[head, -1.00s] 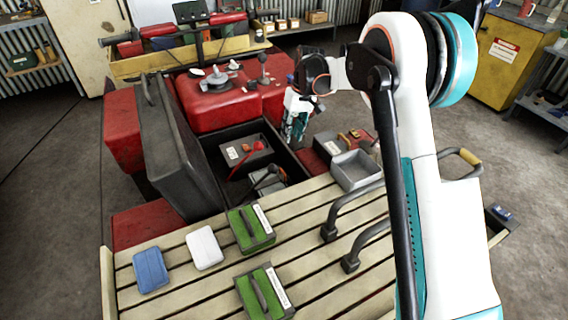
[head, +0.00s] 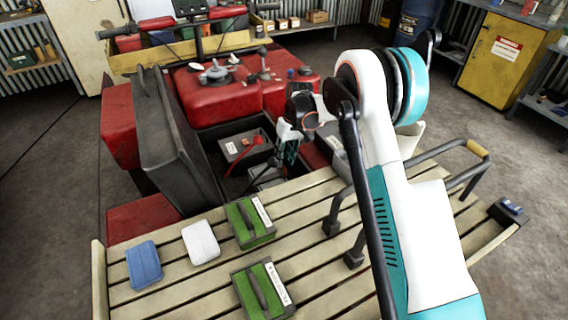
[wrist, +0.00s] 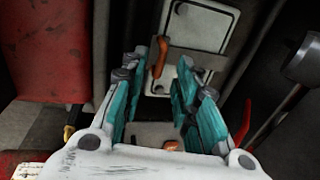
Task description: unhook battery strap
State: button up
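In the head view a grey battery-like box (head: 243,145) with a white label sits in the open dark bay. A red part (head: 241,164) lies along it; I cannot tell whether it is the strap or a cable. My gripper (head: 286,160) is at the right side of the bay, partly hidden by my arm. In the wrist view my gripper (wrist: 153,100) is open, with nothing seen between its teal fingers. An orange hook-like piece (wrist: 160,58) is beyond the fingertips, beside a pale panel (wrist: 197,38).
The raised grey seat (head: 170,130) walls the bay's left side. A dark lever with a round grey end (wrist: 304,62) is close on the right in the wrist view. The slatted rack (head: 190,275) in front holds green-topped blocks (head: 249,222), a white pad (head: 201,242) and a blue pad (head: 143,265).

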jog(key=shift+s+a+f, duration=0.1)
jog(key=shift+a+f, duration=0.05)
jog(key=shift+f, duration=0.7)
grip_shut()
jog(key=shift+a+r, duration=0.1)
